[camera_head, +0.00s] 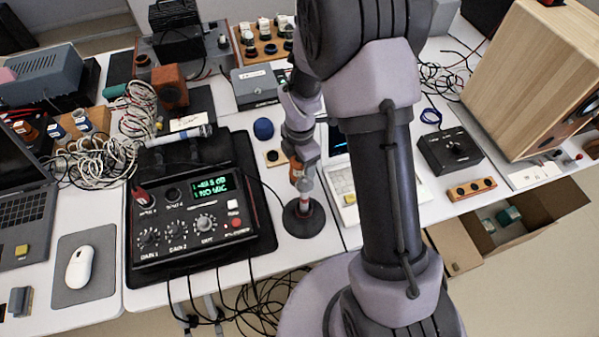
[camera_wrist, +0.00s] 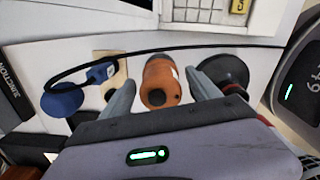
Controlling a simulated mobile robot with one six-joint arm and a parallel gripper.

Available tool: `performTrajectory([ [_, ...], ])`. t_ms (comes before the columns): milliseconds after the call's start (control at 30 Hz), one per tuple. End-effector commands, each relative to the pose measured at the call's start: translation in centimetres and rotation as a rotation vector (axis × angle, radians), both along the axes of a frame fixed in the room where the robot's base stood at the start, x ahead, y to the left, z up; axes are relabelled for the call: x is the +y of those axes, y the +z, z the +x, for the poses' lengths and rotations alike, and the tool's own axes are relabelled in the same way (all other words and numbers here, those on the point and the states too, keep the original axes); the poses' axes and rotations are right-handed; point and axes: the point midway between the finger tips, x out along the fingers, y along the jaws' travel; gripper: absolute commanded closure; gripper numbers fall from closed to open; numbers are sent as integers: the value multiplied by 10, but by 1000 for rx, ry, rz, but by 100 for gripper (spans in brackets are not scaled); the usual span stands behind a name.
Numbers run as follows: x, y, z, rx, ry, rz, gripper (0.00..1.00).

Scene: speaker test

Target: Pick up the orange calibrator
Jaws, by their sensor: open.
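The orange calibrator (camera_wrist: 158,82) is a short orange cylinder with a dark round hole in its near end. In the wrist view it lies between the two grey fingers of my gripper (camera_wrist: 160,80), with a visible gap on each side. My gripper is open and does not appear to touch it. In the head view my gripper (camera_head: 300,152) is over the white table, and a bit of the orange calibrator (camera_head: 296,170) shows just below it. The arm and gripper hide most of it there.
A black round base (camera_head: 303,219) stands close by, right of the calibrator in the wrist view. A blue ball (camera_head: 263,128) and a black cable (camera_wrist: 190,49) are near. A black mixer (camera_head: 195,215) is left; an open cardboard box (camera_head: 455,248) is right.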

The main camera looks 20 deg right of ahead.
Motion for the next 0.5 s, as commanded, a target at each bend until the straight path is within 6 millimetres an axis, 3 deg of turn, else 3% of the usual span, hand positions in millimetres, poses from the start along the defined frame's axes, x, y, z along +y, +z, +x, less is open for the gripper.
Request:
performTrajectory([
  [67,0,2,0,0,0,0,29],
  [433,0,2,0,0,0,0,100],
  [500,0,2,0,0,0,0,100],
])
